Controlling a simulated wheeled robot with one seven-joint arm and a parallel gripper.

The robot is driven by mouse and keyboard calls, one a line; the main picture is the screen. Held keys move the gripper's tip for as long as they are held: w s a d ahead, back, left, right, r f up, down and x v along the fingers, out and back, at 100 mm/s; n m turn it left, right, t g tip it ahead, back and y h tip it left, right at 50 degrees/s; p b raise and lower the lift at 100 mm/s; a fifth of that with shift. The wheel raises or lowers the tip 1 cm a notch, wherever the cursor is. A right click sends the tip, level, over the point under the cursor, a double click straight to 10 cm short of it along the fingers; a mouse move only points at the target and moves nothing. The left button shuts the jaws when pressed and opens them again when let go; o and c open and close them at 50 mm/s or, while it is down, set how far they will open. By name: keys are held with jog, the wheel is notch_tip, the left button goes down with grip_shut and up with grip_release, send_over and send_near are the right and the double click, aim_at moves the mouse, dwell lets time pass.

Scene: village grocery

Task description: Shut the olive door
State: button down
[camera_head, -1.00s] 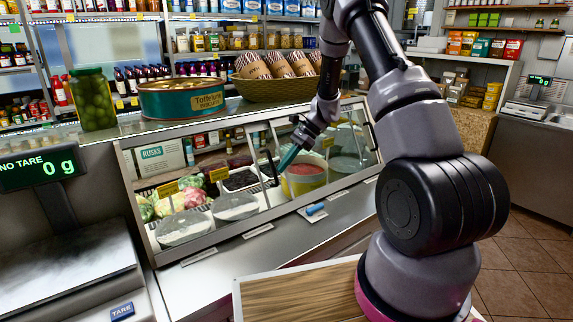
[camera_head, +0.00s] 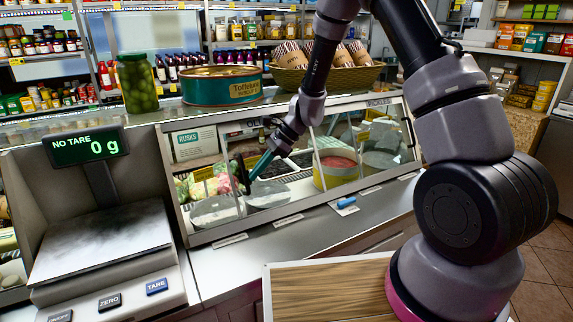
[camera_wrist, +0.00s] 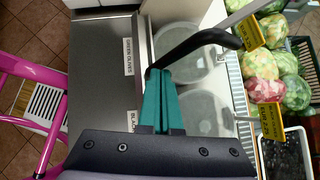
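The glass-fronted case (camera_head: 290,215) on the counter has sliding glass panes. A black bar handle (camera_head: 243,174) stands on a pane towards the left of the case. In the wrist view the handle (camera_wrist: 197,42) curves across just beyond my fingertips. My gripper (camera_head: 254,172) has teal fingers, close together, touching or nearly touching the handle from its right side; they also show in the wrist view (camera_wrist: 163,100). A label reading "GREEN OLIVES" (camera_wrist: 128,56) lies on the ledge beside lidded tubs (camera_wrist: 178,50). How far the pane overlaps the frame is unclear.
A scale (camera_head: 100,245) stands left of the case. A jar of olives (camera_head: 137,83), a round toffee tin (camera_head: 222,86) and a basket (camera_head: 325,76) stand on top. A blue object (camera_head: 346,202) lies on the ledge. A wooden board (camera_head: 330,292) is in front.

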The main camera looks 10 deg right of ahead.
jog(key=s+a, duration=0.3)
jog(key=a, duration=0.4)
jog(key=s+a, duration=0.3)
jog(key=a, duration=0.4)
jog(key=shift+a, duration=0.4)
jog(key=shift+s, duration=0.15)
jog(key=shift+r, duration=0.1)
